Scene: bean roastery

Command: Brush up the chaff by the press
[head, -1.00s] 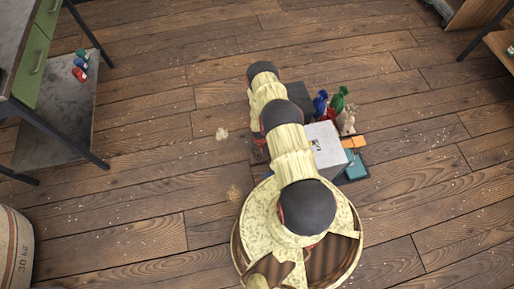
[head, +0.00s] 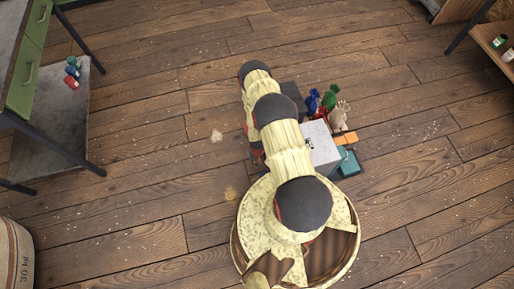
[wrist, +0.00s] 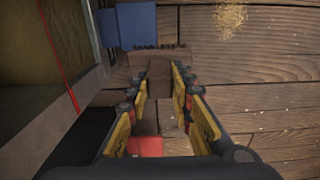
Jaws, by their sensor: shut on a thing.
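My gripper (wrist: 160,86) is shut on a brown brush (wrist: 158,62) in the wrist view. The brush's wide head lies just beyond the fingertips, with a row of dark bristles at its far edge. A tan, crumbly patch of chaff (wrist: 229,19) lies on the floor ahead and right of the brush, apart from it. In the head view, one pale chaff patch (head: 217,135) and a browner one (head: 231,194) lie on the floor left of my arm. My arm hides the gripper and brush there. I cannot make out a press for sure.
Right of my arm are a grey box (head: 320,146), blue, green and pale bags (head: 328,102), and teal and orange items (head: 347,162). A green-drawered bench (head: 30,75) stands left, a sack (head: 14,255) lower left. A blue block (wrist: 136,25) is near the brush. Floor on the left is open.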

